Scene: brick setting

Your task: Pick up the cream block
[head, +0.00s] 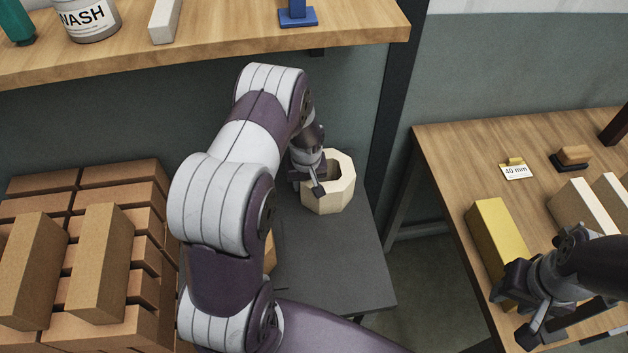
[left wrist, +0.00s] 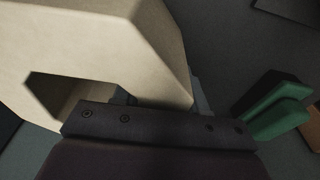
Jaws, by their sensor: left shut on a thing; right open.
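The cream block (head: 341,196) is a hollow, many-sided ring with an open middle, at the dark grey table's far end in the head view. My left gripper (head: 313,182) reaches it from the left and is shut on its near-left wall. In the left wrist view the cream block (left wrist: 90,40) fills the upper left, close against the gripper, with its dark opening showing. I cannot tell whether its underside touches the table. My right gripper (head: 520,306) is open at the lower right, beside a yellow block (head: 495,230). Its fingertips are partly hidden.
Stacked brown bricks (head: 80,255) stand at left. A wooden shelf (head: 350,30) overhangs behind. The right wooden bench (head: 455,150) holds pale blocks and a "40 mm" card (head: 515,171). A green thing (left wrist: 275,108) shows in the left wrist view.

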